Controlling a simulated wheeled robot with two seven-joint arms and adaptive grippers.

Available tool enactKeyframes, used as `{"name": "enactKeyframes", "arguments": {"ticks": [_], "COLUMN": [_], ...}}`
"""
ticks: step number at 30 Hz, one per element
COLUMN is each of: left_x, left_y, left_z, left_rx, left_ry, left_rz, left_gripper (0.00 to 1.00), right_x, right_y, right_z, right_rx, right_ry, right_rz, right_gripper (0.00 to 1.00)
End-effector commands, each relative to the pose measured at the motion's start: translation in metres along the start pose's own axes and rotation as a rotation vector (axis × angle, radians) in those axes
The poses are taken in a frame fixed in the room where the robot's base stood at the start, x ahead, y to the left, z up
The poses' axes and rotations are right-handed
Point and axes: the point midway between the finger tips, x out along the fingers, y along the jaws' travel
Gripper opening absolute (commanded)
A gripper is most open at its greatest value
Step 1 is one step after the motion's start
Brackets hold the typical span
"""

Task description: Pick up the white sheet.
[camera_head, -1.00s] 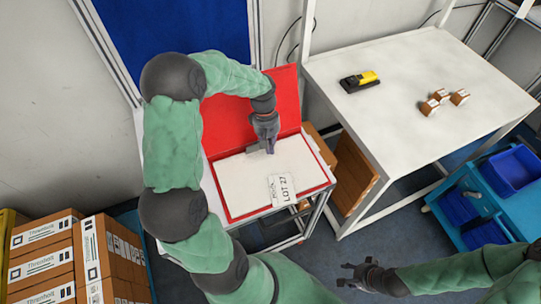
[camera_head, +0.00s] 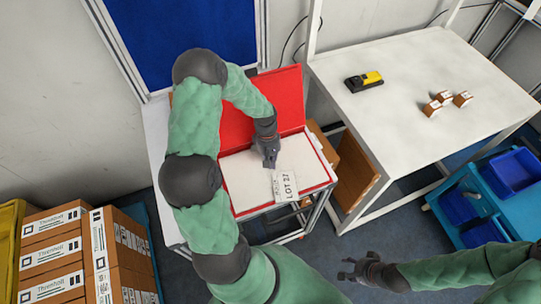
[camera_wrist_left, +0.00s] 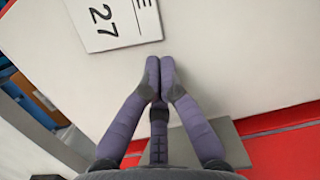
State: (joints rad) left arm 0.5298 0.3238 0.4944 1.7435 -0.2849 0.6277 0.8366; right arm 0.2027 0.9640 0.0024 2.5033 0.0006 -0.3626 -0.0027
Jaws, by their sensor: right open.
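The white sheet (camera_head: 286,186) has black print, including "27". It lies flat on the pale inner surface of a red-edged open case (camera_head: 237,215). Its printed end also shows at the top of the left wrist view (camera_wrist_left: 118,20). My left gripper (camera_head: 270,164) is over the pale surface, just behind the sheet in the head view. In the left wrist view its fingertips (camera_wrist_left: 160,72) are together and hold nothing. They are close to the sheet's edge but apart from it. My right gripper (camera_head: 347,272) is open and empty, low in the head view, away from the case.
The red lid (camera_head: 285,95) stands up behind the case. A white table (camera_head: 420,75) at right carries a yellow-black scanner (camera_head: 364,81) and several small brown boxes (camera_head: 443,99). A blue cart (camera_head: 475,205) and stacked cartons (camera_head: 55,250) stand at the sides.

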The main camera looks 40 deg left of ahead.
Motion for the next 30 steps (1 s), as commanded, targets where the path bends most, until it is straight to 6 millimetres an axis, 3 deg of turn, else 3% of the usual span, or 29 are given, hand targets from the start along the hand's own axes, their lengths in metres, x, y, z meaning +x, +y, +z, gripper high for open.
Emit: {"name": "enactKeyframes", "arguments": {"ticks": [14, 22, 30], "left_x": [0.007, 0.013, 0.012], "left_y": [0.000, 0.000, 0.000], "left_z": [0.000, 0.018, 0.018], "left_rx": [-0.001, 0.000, -0.001], "left_ry": [0.000, 0.001, 0.000], "left_rz": [0.000, 0.001, 0.000], "left_gripper": [0.00, 0.00, 0.00], "right_x": [0.000, 0.005, 0.004], "right_y": [0.000, 0.002, 0.001], "right_z": [0.000, 0.000, 0.000], "right_rx": [0.000, 0.000, 0.000], "right_ry": [0.000, 0.000, 0.000], "right_rz": [0.000, 0.000, 0.000], "right_gripper": [0.49, 0.49, 0.49]}}
